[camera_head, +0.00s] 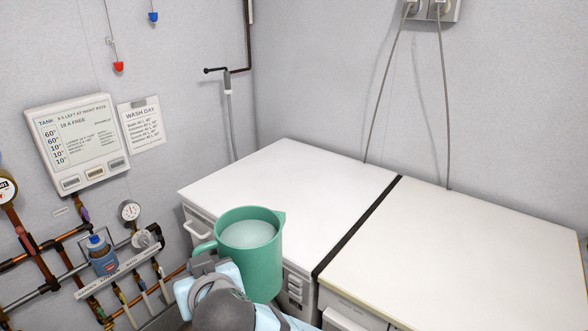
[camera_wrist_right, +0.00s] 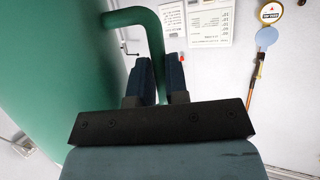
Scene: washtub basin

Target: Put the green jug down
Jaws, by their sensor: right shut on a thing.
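The green jug (camera_head: 262,262) is upright in the head view, in front of the left white machine top (camera_head: 290,185) and overlapping its front edge. A pale, water-like surface shows inside its rim. My right gripper (camera_head: 207,262) is at the jug's left side, by the handle. In the right wrist view the two dark fingers (camera_wrist_right: 161,85) are shut on the green handle (camera_wrist_right: 140,17), with the jug body (camera_wrist_right: 50,70) filling the left side. The jug's base is partly hidden by my arm. My left gripper is not in view.
Both the left machine top and the right machine top (camera_head: 460,255) are bare, with a dark gap (camera_head: 358,228) between them. Pipes, a gauge (camera_head: 129,211) and a blue bottle (camera_head: 103,258) on a rack line the left wall. Two grey cables (camera_head: 385,85) hang behind the machines.

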